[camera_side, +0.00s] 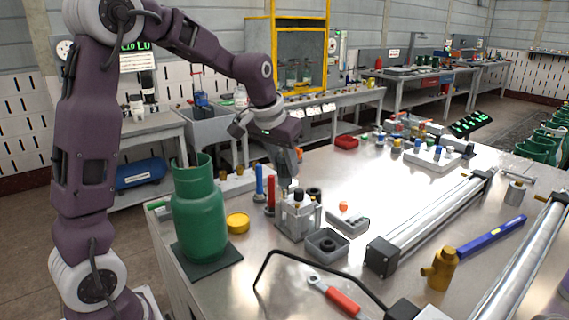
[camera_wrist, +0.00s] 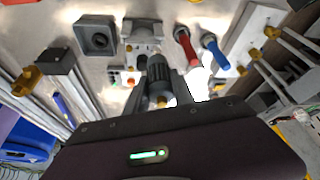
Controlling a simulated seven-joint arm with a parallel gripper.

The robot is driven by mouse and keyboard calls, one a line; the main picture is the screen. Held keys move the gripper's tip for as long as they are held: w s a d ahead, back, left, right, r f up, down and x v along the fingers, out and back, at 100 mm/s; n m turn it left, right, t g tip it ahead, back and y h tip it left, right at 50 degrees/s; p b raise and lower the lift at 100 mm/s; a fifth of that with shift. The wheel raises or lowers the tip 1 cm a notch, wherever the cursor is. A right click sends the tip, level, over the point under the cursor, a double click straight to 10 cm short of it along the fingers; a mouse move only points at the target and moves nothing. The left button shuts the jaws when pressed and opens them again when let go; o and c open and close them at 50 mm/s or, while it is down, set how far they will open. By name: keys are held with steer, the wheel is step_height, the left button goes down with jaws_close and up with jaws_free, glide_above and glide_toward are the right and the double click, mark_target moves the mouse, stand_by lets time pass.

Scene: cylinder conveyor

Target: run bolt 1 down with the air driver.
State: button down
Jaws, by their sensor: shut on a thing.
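My gripper (camera_side: 286,160) is above the grey metal fixture (camera_side: 299,221) near the middle of the bench and points down. It is shut on a grey, roughly cylindrical tool, seemingly the air driver (camera_wrist: 158,78). The tool's lower end hangs at the back left of the fixture top in the side view; whether it touches a bolt I cannot tell. The fixture has grey posts and a dark-topped piece standing on it. Bolt 1 cannot be told apart.
A green gas cylinder (camera_side: 199,215) stands at the left. A red tool (camera_side: 271,186) and a blue tool (camera_side: 259,180) stand upright close to the fixture. A square grey block with a round recess (camera_side: 327,243) lies in front.

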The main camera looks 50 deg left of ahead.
steer(key=shift+s+f, duration=0.1)
steer(key=shift+r, duration=3.1)
